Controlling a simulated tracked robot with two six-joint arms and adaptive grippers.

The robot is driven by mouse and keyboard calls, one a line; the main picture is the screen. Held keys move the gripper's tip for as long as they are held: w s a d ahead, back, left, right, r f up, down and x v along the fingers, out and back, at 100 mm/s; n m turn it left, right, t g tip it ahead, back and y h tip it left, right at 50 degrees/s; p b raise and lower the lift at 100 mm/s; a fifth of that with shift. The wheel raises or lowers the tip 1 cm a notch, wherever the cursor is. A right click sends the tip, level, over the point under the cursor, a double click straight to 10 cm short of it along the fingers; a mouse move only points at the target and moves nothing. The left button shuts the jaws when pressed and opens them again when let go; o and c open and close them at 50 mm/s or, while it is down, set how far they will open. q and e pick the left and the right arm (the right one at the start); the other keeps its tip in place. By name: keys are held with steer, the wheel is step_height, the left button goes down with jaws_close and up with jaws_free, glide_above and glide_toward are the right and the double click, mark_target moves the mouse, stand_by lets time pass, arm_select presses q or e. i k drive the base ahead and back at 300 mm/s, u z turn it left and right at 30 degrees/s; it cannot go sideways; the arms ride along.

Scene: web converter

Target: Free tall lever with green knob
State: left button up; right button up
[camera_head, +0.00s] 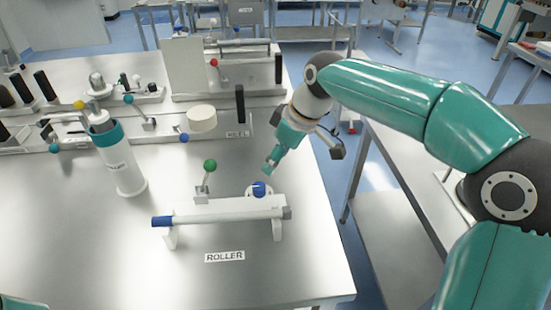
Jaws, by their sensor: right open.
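The lever with the green knob (210,165) stands on a small grey block at the back left of the roller fixture (238,205). Its short grey shaft leans slightly, and the knob is its top end. My right gripper (269,168) is to the right of the green knob, apart from it, above a small white and blue round part (258,189). It points down and is open with nothing seen between its fingers. My left gripper is out of view.
A roller bar (218,218) with a blue end lies across the front of the fixture, behind the ROLLER label (225,257). A white and teal cylinder (119,165) stands to the left. Levers with red, blue and yellow knobs fill the back.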

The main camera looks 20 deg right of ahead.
mark_target(210, 165)
steer(key=k, duration=1)
